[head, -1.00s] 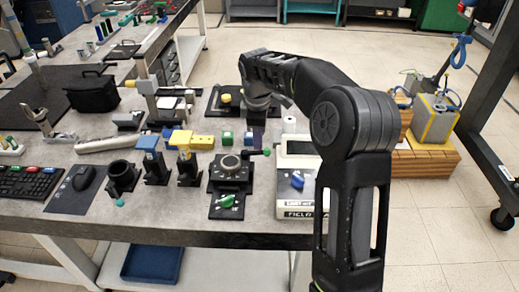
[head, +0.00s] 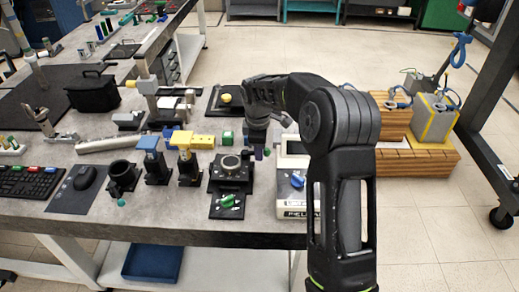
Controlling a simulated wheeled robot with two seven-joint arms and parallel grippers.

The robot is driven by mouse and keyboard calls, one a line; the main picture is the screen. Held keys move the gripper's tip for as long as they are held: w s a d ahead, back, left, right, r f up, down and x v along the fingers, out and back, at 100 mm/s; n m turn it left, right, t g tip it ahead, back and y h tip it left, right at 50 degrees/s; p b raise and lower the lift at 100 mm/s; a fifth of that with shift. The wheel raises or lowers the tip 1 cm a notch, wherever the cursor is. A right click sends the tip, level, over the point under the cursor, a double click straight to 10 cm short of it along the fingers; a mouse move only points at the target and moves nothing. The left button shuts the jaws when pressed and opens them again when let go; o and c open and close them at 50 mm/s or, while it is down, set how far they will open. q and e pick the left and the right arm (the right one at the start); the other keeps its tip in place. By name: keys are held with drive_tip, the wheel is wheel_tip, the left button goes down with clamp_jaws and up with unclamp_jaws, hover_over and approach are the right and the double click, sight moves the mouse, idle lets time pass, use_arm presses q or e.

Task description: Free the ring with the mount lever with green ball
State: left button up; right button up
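The black mount (head: 231,174) stands on the right part of the bench with a round metal ring (head: 230,161) seated in its top. My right gripper (head: 258,150) points down at the lever, close to the ball. Its fingers are small and dark here, so I cannot tell whether they touch or grip the lever. My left gripper is out of view.
A white instrument (head: 296,192) with a blue knob stands right of the mount. A green knob (head: 227,200) sits on the plate in front. Blue-topped (head: 149,143) and yellow-topped (head: 181,138) holders and a black cup (head: 122,172) stand to the left.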

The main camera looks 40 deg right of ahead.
clamp_jaws()
idle(1.0)
